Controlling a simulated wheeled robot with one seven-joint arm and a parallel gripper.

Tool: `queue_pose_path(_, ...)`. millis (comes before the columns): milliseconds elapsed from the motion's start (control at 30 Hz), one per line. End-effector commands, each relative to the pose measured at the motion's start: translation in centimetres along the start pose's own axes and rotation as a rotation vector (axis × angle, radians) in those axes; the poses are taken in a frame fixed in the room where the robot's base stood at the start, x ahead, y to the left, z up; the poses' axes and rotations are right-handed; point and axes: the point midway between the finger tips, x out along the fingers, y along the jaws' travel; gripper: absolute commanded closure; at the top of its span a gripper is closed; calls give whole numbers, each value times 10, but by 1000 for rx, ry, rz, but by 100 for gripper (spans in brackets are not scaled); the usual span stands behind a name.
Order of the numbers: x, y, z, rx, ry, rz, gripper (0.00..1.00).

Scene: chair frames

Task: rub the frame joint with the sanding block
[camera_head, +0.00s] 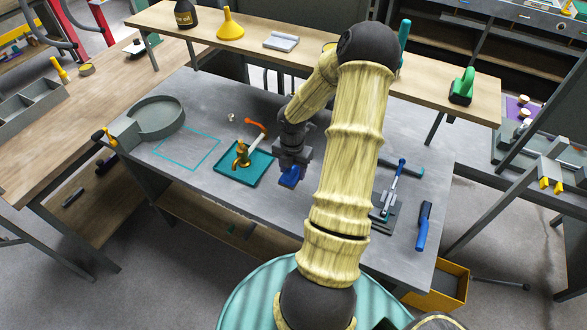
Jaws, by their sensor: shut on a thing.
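My gripper (291,165) points down over the grey workbench (335,205), just right of a teal tray. It is shut on a small blue block (290,178), which I take for the sanding block. The jaws hide its upper part, and I cannot tell whether it touches the bench. I cannot make out the frame joint for certain. On the teal tray (238,176) stands a yellow piece (242,156) with an orange-ended part (256,126); the blue block is apart from it. My arm hides the bench middle.
A round grey tray (157,118) and a teal outlined square (188,147) lie left. A blue-handled clamp-like tool (393,188) and a blue brush-like tool (424,226) lie right. A raised shelf behind carries a yellow funnel (230,25), a dark bottle (184,15) and a green-handled tool (463,86).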

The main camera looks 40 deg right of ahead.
Motion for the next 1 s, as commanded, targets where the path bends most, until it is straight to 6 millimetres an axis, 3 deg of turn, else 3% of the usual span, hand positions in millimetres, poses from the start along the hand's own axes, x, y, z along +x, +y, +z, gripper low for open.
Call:
queue_pose_path(267, 5, 14, -10, 104, 3, 0, 68)
queue_pose_path(1000, 47, 111, -107, 1071, 11, -7, 68)
